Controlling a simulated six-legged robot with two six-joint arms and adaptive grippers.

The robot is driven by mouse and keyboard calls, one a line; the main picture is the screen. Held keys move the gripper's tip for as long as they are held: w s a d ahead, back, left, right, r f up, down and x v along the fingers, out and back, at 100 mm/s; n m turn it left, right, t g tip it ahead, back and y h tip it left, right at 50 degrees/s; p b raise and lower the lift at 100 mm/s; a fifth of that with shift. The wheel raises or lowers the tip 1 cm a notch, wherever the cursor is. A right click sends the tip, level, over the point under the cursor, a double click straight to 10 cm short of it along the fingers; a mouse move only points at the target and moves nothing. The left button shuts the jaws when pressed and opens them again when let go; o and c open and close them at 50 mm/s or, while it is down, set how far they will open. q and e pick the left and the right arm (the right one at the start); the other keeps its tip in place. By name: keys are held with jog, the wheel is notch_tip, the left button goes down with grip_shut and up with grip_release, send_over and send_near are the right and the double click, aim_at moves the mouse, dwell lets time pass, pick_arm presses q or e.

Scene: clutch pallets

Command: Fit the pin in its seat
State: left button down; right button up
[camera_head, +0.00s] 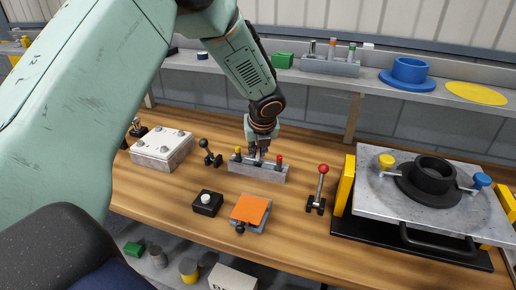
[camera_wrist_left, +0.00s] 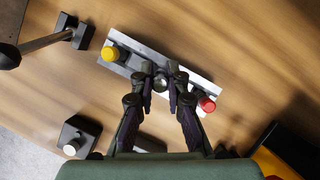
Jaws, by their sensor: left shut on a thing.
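A long grey block (camera_head: 258,173) lies on the wooden bench, with a yellow knob (camera_head: 238,153) at its left end and a red knob (camera_head: 279,160) at its right end. My left gripper (camera_head: 259,153) points down over the middle of this block. In the left wrist view its fingers (camera_wrist_left: 161,80) are shut on a small grey metal pin (camera_wrist_left: 160,84), between the yellow knob (camera_wrist_left: 110,54) and the red knob (camera_wrist_left: 207,104). The pin's lower end and the seat are hidden, so I cannot tell how deep it sits. My right gripper is out of view.
A red-knobbed lever (camera_head: 322,171) stands right of the block, and a black-knobbed lever (camera_head: 206,147) left. An orange-topped box (camera_head: 250,209) and a black button box (camera_head: 207,203) lie in front. A metal plate fixture (camera_head: 375,208) fills the right side.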

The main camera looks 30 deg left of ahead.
pick_arm(q)
jog(key=shift+f+b, duration=0.35)
jog(key=shift+f, duration=0.5)
dwell(0.3)
jog(key=c, duration=1.3)
grip_release()
jog(key=shift+o, duration=0.2)
jog(key=o, duration=0.4)
notch_tip(320, 180, up, 7)
jog(key=p, duration=0.8)
